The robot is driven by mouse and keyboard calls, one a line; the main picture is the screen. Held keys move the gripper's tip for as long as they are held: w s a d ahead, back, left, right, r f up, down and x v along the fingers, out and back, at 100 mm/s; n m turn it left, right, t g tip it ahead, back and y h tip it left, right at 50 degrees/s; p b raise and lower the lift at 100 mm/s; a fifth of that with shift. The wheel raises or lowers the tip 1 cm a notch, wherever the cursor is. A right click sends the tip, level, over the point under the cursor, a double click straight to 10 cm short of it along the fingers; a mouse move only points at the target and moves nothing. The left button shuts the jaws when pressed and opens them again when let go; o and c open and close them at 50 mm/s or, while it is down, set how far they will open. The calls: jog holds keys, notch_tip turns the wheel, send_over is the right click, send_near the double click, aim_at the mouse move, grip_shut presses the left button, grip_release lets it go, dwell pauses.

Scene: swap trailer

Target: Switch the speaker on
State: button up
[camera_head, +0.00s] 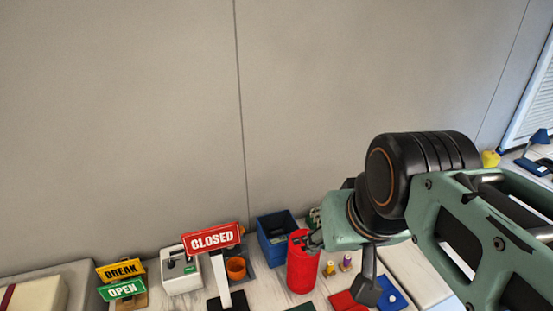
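A red upright cylinder (301,265) stands on the white worktop at lower centre. It may be the speaker, but no switch or label can be made out on it. My arm reaches in from the right. My gripper (314,238) is at the cylinder's upper right edge, small and partly hidden by my wrist. I cannot tell whether it touches the cylinder or whether its fingers are open or shut.
A blue bin (272,228) stands behind the cylinder. To the left are an orange cup (236,267), a red CLOSED sign (212,238), a white box (180,272) and an OPEN sign (122,290). Small bottles (330,268) stand close on the right. A wall rises behind.

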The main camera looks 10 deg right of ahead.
grip_shut()
dwell(1.4)
